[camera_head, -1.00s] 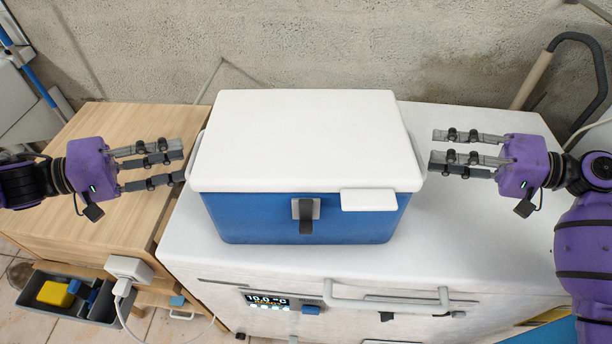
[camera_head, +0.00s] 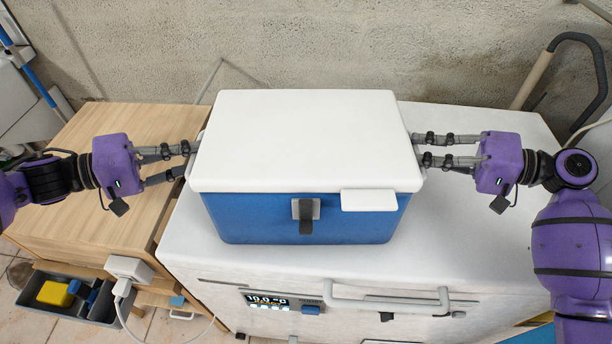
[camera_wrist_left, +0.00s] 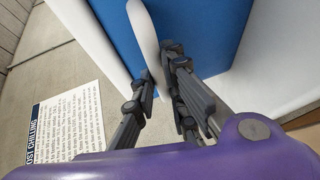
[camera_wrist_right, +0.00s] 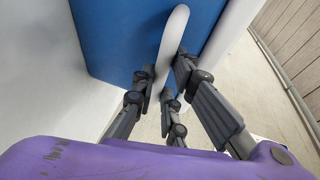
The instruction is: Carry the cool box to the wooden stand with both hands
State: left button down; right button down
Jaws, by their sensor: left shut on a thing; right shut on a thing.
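The cool box (camera_head: 305,145) has a white lid, a blue body and a dark front latch. It sits closed and level on top of a white appliance (camera_head: 470,235). The wooden stand (camera_head: 120,215) is to the left, beside the appliance, with a bare top. My left gripper (camera_head: 187,160) is shut on the box's white left handle, which shows between the fingers in the left wrist view (camera_wrist_left: 146,42). My right gripper (camera_head: 418,150) is shut on the white right handle, seen in the right wrist view (camera_wrist_right: 172,40). The lid partly hides both sets of fingertips in the head view.
A concrete wall (camera_head: 300,45) stands close behind. The appliance has a front bar handle (camera_head: 385,303) and a display (camera_head: 268,300). A grey bin (camera_head: 65,295) with yellow and blue things is low at front left. A white plug box (camera_head: 130,268) hangs at the stand's front edge.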

pick_arm(q)
jog(key=shift+r, duration=0.2)
pick_arm(e)
jog(key=shift+r, duration=0.1)
